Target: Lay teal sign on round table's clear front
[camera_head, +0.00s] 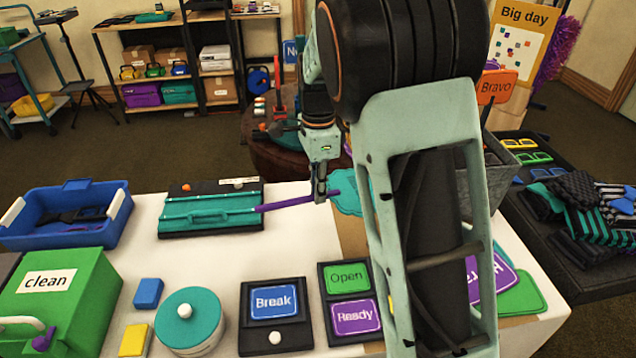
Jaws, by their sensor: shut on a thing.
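My gripper (320,193) is shut on the purple handle of the teal sign (349,200). The handle sticks out to the left, and the teal head is right of the fingers, partly hidden by my arm. The sign is over the far edge of the white table; I cannot tell its exact height. The round table (275,160), dark brown, stands beyond the white table, behind my gripper. Much of its top is hidden by my arm, so I cannot tell how clear its front is.
An orange "Bravo" sign (496,87) and a blue sign (291,51) stand near the round table. The white table (235,257) holds a blue bin (112,222), a teal tray (210,211), a green "clean" box (60,300) and framed "Break" (275,302), "Open" and "Ready" signs.

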